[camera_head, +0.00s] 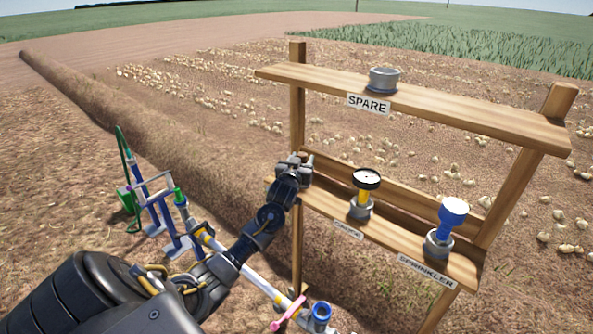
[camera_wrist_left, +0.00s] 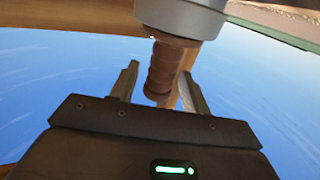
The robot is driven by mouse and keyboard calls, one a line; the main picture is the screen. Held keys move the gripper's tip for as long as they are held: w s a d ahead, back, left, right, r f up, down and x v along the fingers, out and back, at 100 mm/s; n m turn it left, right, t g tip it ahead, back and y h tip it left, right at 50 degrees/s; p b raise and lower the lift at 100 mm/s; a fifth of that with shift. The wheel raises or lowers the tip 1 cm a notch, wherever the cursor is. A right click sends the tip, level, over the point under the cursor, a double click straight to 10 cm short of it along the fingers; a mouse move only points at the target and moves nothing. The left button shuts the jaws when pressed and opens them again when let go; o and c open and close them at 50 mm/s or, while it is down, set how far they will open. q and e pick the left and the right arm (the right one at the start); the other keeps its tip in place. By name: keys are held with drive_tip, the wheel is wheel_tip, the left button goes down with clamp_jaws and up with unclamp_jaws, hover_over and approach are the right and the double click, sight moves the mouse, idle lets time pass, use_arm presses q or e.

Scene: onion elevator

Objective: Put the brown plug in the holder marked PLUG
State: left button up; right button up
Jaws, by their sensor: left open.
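My left gripper (camera_head: 299,160) is at the left end of the lower shelf of the wooden rack. In the left wrist view, which looks upside down, the brown plug (camera_wrist_left: 164,66) is between the two open fingers, with gaps beside it. The plug's base meets a grey round holder (camera_wrist_left: 181,16), and it appears to be seated there. In the head view my gripper covers this spot, so the plug and holder are not clear there. No PLUG label is readable. My right gripper is not in view.
The wooden rack (camera_head: 430,98) has a grey SPARE holder (camera_head: 383,81), seemingly empty, on top. Its lower shelf carries a gauge (camera_head: 366,180) and a blue sprinkler head (camera_head: 452,212) in labelled holders. A pipe (camera_head: 255,281) with a pink handle (camera_head: 287,313) lies below. Open field lies behind.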

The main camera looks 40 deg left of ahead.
use_arm(q)
drive_tip(key=b+v, duration=0.2)
drive_tip(key=v, duration=0.9)
drive_tip(key=shift+s+f, duration=0.15)
drive_tip(key=shift+s, duration=0.25)
drive_tip(key=shift+d, duration=0.1)
